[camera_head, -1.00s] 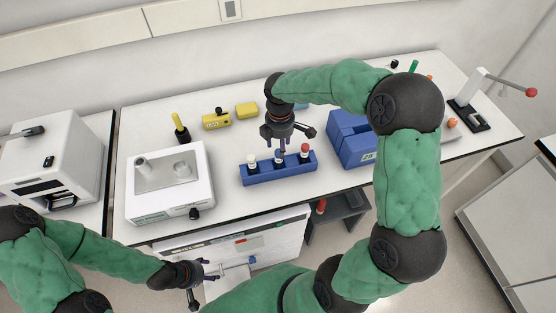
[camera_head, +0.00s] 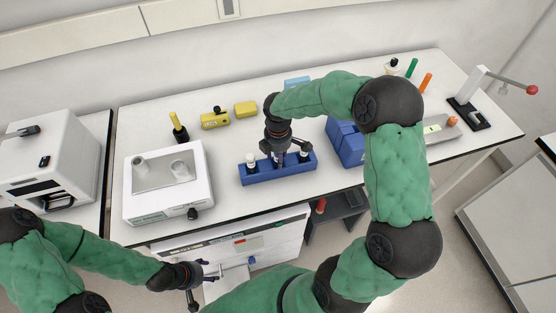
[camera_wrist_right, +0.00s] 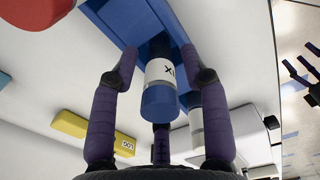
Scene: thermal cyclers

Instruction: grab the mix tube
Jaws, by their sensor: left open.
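The mix tube (camera_wrist_right: 160,88) has a blue cap and a white label with partly hidden letters. It stands in the blue rack (camera_head: 252,178), in the middle place. My right gripper (camera_head: 278,158) is over it from above. In the right wrist view its purple fingers (camera_wrist_right: 160,75) stand on either side of the tube, with gaps visible, so it looks open. In the head view the gripper hides most of the tube. My left gripper (camera_head: 205,273) is open and empty, low in front of the bench.
A white-capped tube (camera_head: 251,161) stands left of the mix tube in the rack, and a red-capped tube (camera_wrist_right: 25,8) stands on its other side. A white machine (camera_head: 168,207) is to the left. A blue box (camera_head: 346,145) is close to the rack's right.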

